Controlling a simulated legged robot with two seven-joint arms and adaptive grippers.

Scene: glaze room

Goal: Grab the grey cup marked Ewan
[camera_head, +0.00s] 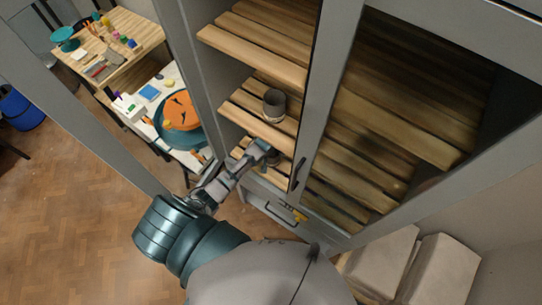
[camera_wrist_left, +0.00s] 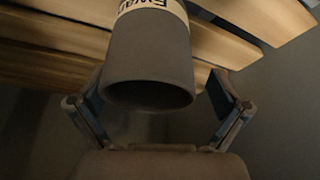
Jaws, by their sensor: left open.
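The grey cup (camera_head: 274,107) stands on a slatted wooden shelf inside the open left side of the grey cabinet. In the left wrist view, the cup (camera_wrist_left: 150,60) is large and close. Its pale band carries dark lettering that appears to read "Ewan", upside down and cut by the top edge. My left gripper (camera_head: 264,149) reaches into the cabinet just below the cup in the picture. In the wrist view, its two fingers (camera_wrist_left: 152,98) are spread on either side of the cup, with gaps showing and nothing held. My right gripper is out of view.
The shelf board (camera_head: 258,128) lies close to my gripper, with another shelf (camera_head: 250,55) above. A door frame with a dark handle (camera_head: 298,174) stands just right of the arm. A worktable (camera_head: 190,95) with an orange disc is at left.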

